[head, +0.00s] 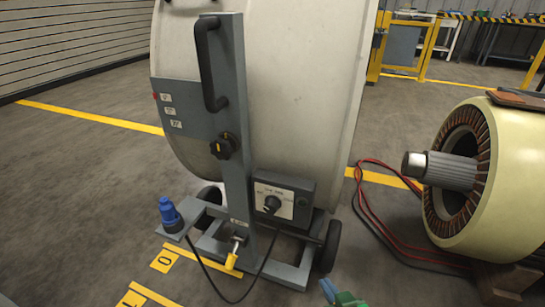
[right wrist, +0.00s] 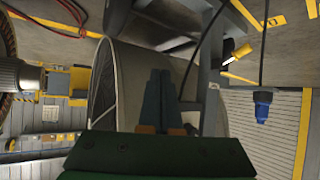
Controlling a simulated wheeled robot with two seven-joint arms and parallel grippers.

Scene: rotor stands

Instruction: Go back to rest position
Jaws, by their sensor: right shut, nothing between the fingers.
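My right gripper (head: 328,289) shows only in part at the bottom edge of the head view, low in front of the grey wheeled stand (head: 232,120). In the right wrist view its two blue fingers (right wrist: 161,75) lie side by side, shut with nothing between them. My left gripper is in neither view. The stand carries a black handle, a black knob and a control box (head: 283,197) with a dial. A blue plug (head: 170,213) sits on its side plate, and a yellow-handled lever (head: 232,260) is at its foot.
A large pale drum (head: 290,90) stands behind the stand. A cream stator (head: 505,175) with a metal shaft is at the right. Red and black cables (head: 375,205) lie on the floor between them. The floor at the left is mostly clear.

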